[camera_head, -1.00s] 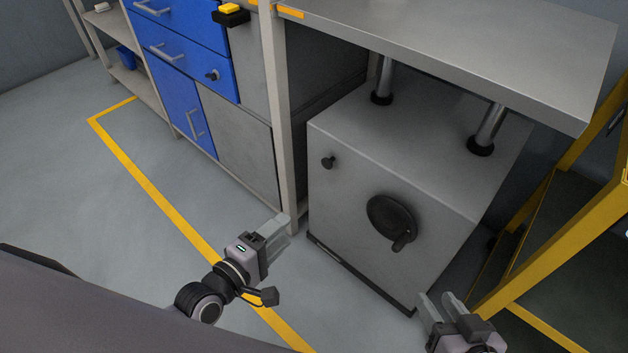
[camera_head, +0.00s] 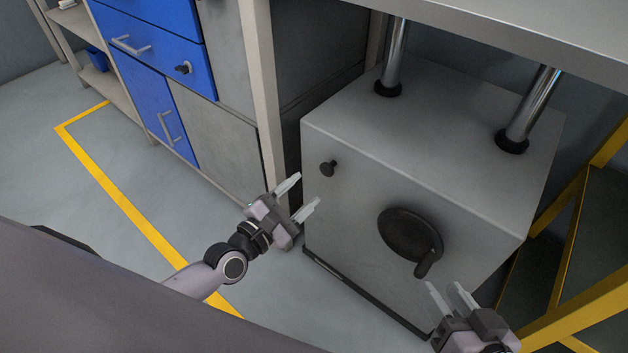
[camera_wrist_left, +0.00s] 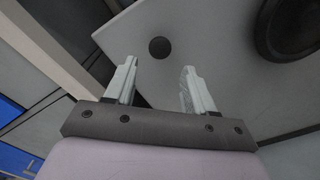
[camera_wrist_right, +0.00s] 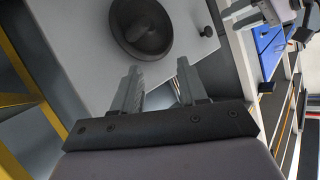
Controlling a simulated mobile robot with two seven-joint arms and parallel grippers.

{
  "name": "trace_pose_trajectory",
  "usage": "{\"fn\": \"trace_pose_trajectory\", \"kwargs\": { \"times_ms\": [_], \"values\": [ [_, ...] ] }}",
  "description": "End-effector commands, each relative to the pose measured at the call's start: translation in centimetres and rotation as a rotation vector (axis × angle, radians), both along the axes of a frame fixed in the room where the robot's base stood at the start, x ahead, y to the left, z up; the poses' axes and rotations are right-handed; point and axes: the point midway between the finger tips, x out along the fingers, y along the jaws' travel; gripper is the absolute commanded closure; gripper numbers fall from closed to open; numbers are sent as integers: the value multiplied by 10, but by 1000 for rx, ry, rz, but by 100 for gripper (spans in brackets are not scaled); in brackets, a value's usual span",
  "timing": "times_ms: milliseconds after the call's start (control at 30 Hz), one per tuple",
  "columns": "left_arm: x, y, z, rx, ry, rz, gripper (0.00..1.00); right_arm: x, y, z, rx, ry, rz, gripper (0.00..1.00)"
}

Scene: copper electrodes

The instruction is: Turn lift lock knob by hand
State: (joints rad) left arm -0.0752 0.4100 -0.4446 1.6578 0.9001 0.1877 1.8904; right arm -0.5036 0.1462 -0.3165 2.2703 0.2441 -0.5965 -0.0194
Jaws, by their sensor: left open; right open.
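A small black knob (camera_head: 328,168) sits on the front face of the grey lift box (camera_head: 345,225), near its upper left corner. In the left wrist view the knob (camera_wrist_left: 159,47) shows beyond the fingertips, roughly between them. My left gripper (camera_head: 302,193) is open and empty, below and left of the knob, apart from it. A black handwheel with a crank handle (camera_head: 408,233) is on the same face, right of the knob. My right gripper (camera_head: 447,292) is open and empty below the handwheel, which it faces in the right wrist view (camera_wrist_right: 140,25).
A grey tabletop (camera_head: 520,30) on chrome posts (camera_head: 395,55) overhangs the box. A beige bench leg (camera_head: 262,100) and blue drawers (camera_head: 150,40) stand at left. A yellow frame (camera_head: 580,320) stands at right. Floor at left is free.

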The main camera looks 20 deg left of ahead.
Motion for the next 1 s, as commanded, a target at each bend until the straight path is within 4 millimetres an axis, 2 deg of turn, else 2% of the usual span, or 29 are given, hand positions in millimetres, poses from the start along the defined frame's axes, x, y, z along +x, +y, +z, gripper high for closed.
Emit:
{"fn": "trace_pose_trajectory", "kwargs": {
  "times_ms": [500, 1000],
  "values": [
    [59, -22, -1, 2, -3, 1, 46, 2, 10, -5, 68, 5, 21, 57],
    [63, -23, 0, 2, -1, 0, 46, 2, 11, -6, 67, 3, 21, 57]
  ]
}}
